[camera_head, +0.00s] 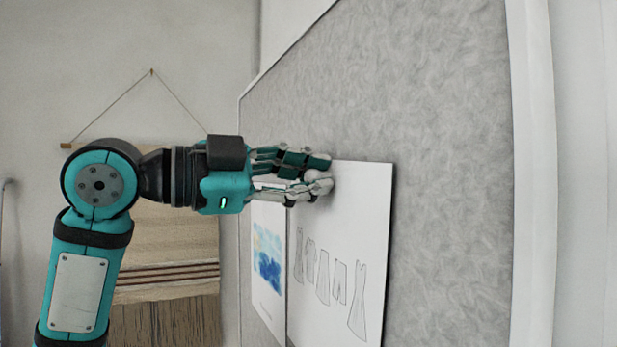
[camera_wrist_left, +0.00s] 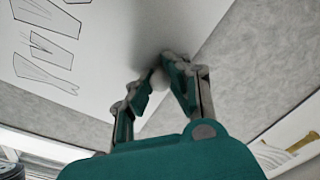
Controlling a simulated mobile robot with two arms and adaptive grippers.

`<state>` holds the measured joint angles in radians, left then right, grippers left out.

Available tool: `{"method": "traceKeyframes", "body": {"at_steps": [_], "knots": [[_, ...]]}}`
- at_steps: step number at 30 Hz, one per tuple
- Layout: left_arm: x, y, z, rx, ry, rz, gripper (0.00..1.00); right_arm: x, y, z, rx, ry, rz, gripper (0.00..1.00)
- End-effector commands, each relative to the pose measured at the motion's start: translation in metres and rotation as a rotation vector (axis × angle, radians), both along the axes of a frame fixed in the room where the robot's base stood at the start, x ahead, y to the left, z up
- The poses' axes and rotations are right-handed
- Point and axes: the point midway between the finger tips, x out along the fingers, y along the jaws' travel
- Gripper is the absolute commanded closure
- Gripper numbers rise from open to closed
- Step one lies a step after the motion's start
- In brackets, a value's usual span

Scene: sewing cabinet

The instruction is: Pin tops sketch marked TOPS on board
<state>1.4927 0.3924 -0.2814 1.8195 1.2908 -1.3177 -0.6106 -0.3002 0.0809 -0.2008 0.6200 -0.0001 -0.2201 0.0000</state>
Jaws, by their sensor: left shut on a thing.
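A white sheet (camera_head: 340,240) with several outlined garment shapes is against the grey board (camera_head: 440,130) in the head view; no word TOPS is legible on it. My left gripper (camera_head: 322,173) is at the sheet's upper edge, close against it. The sheet (camera_wrist_left: 110,50) also fills the upper left of the wrist view. There the left gripper (camera_wrist_left: 168,76) is shut on a small white round thing (camera_wrist_left: 157,77), perhaps a pin head, by the sheet's edge. The fingers partly hide it, and I cannot tell whether it goes through the sheet. My right gripper is not in view.
A second sheet with a blue picture (camera_head: 268,255) is on the board, left of the garment sheet. A wall hanging (camera_head: 165,250) is behind my left arm. A sheet with a yellow drawing (camera_wrist_left: 285,150) shows in the wrist view. The board's right part is bare.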

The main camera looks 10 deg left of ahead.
Motion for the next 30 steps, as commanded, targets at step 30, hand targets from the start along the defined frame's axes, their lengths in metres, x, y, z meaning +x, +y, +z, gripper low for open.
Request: {"method": "traceKeyframes", "body": {"at_steps": [30], "knots": [[0.0052,-0.0072,0.0003,0.0,0.0,0.0,0.8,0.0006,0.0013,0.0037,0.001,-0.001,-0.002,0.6]]}}
